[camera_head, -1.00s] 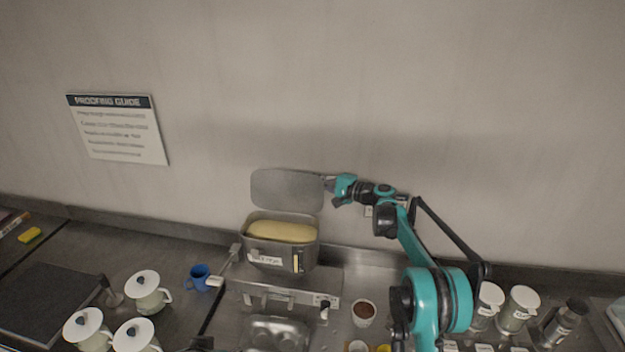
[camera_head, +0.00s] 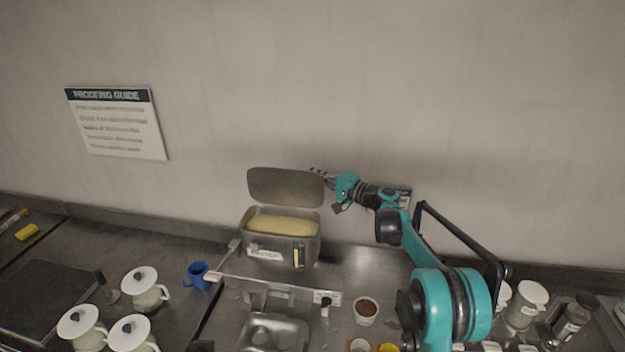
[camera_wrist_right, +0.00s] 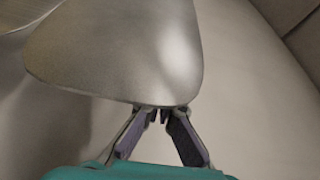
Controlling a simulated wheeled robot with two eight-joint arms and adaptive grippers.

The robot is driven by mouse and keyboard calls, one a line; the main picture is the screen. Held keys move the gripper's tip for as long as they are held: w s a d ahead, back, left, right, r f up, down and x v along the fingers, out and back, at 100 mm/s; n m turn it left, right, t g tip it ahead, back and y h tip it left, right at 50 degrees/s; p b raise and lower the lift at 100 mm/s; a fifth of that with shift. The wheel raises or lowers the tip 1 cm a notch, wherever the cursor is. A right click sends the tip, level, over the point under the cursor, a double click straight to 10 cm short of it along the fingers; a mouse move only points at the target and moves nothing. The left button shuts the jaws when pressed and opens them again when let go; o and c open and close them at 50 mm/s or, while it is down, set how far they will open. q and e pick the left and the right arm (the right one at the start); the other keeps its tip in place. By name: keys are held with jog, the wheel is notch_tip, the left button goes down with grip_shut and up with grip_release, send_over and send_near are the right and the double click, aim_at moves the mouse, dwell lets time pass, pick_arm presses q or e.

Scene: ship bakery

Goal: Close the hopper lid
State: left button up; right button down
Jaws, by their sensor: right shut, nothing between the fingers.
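The hopper (camera_head: 283,247) is a grey metal box with yellow dough-like content inside and a label on its front. Its grey lid (camera_head: 285,187) stands raised at the back, leaning forward a little over the opening. My right gripper (camera_head: 318,172) is at the lid's upper right corner, behind its edge. In the right wrist view the lid (camera_wrist_right: 120,50) fills the upper left, and my shut, empty fingertips (camera_wrist_right: 164,114) are at its lower edge; I cannot tell if they touch it. My left gripper is not seen.
A blue mug (camera_head: 197,275) and several white-lidded pots (camera_head: 140,288) stand to the left. A cup with brown content (camera_head: 365,311) stands front right, near lidded jars (camera_head: 527,303) farther right. The wall (camera_head: 400,90) is close behind the lid.

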aim_at(302, 232)
jog(key=s+f+n+y+b, duration=0.1)
jog(key=s+n+y+b, duration=0.1)
jog(key=s+n+b, duration=0.1)
jog(key=s+a+f+n+g+y+b, duration=0.1)
jog(key=s+n+b, duration=0.3)
jog(key=n, duration=0.2)
jog(key=s+a+f+n+g+y+b, duration=0.1)
jog(key=s+n+y+b, duration=0.1)
jog(key=n, duration=0.3)
jog(key=shift+s+a+f+y+b, duration=0.1)
jog(key=shift+s+f+y+b, duration=0.05)
jog(key=shift+s+b, duration=0.3)
jog(key=shift+s+f+y+b, duration=0.1)
jog(key=shift+s+y+b, duration=0.05)
jog(key=shift+s+b, duration=0.3)
jog(key=f+n+g+b, duration=0.1)
jog(key=n, duration=0.1)
jog(key=s+f+n+g, duration=0.1)
jog(key=n, duration=0.1)
jog(key=s+f+n+g+y+b, duration=0.1)
jog(key=n, duration=0.1)
jog(key=shift+a+b, duration=0.2)
jog(key=shift+b, duration=0.1)
jog(key=shift+s+f+b, duration=0.4)
jog(key=shift+f+b, duration=0.05)
jog(key=shift+f, duration=0.1)
